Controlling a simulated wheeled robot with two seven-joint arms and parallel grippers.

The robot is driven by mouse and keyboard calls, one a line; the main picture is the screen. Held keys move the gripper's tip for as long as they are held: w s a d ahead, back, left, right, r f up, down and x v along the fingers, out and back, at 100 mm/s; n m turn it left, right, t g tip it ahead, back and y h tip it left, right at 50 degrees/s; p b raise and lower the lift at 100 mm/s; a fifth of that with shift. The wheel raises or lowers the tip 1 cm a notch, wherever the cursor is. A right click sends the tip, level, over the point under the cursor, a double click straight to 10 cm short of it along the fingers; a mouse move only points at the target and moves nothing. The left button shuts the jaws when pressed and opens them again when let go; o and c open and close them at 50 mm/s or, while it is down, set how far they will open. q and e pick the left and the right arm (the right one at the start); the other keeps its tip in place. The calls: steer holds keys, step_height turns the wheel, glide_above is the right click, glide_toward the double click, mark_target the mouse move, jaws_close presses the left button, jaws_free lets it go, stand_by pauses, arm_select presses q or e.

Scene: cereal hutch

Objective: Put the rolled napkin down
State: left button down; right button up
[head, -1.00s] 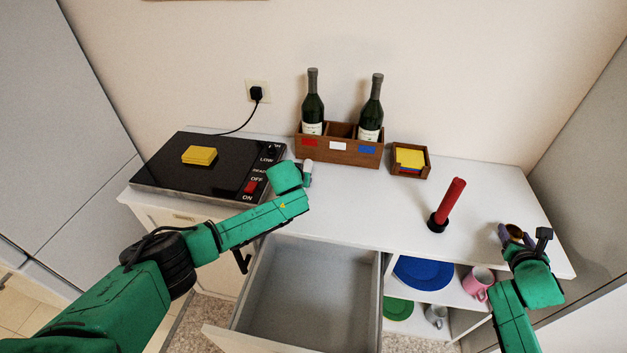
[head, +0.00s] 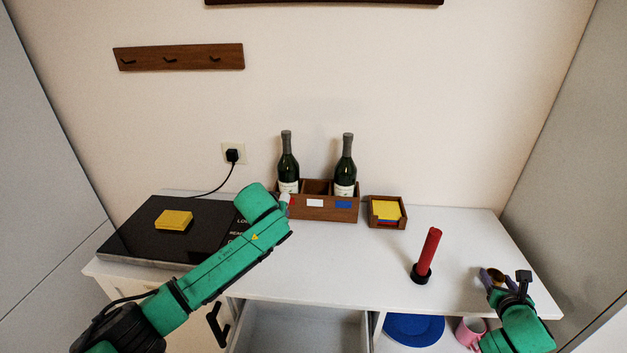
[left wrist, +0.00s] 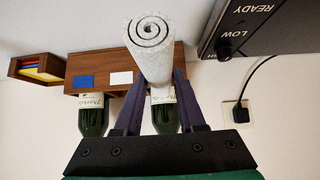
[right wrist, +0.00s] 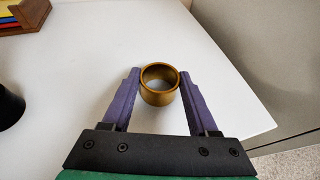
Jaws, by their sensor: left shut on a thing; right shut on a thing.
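The rolled napkin (left wrist: 150,45) is a pale grey-white roll with a spiral end. My left gripper (left wrist: 155,78) is shut on it in the left wrist view, and the roll sticks out beyond the fingertips. In the head view only a small part of the napkin (head: 285,199) shows, in front of the left end of the wooden box; my green wrist hides most of the left fingers. My right gripper (right wrist: 159,88) is shut on a gold ring (right wrist: 159,97), over the right end of the white counter. The ring also shows in the head view (head: 499,276).
A wooden box (head: 330,209) holds two bottles, with its middle compartment empty. A napkin tray (head: 388,223) stands right of it. A red cylinder (head: 430,248) stands in a black base. The drawer (head: 290,332) is open. The counter's middle is clear.

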mark_target(281, 246)
arm_select(q)
step_height(281, 246, down, 10)
stand_by(0.3)
steer(key=shift+f, duration=0.1)
steer(key=c, duration=0.5)
jaws_free()
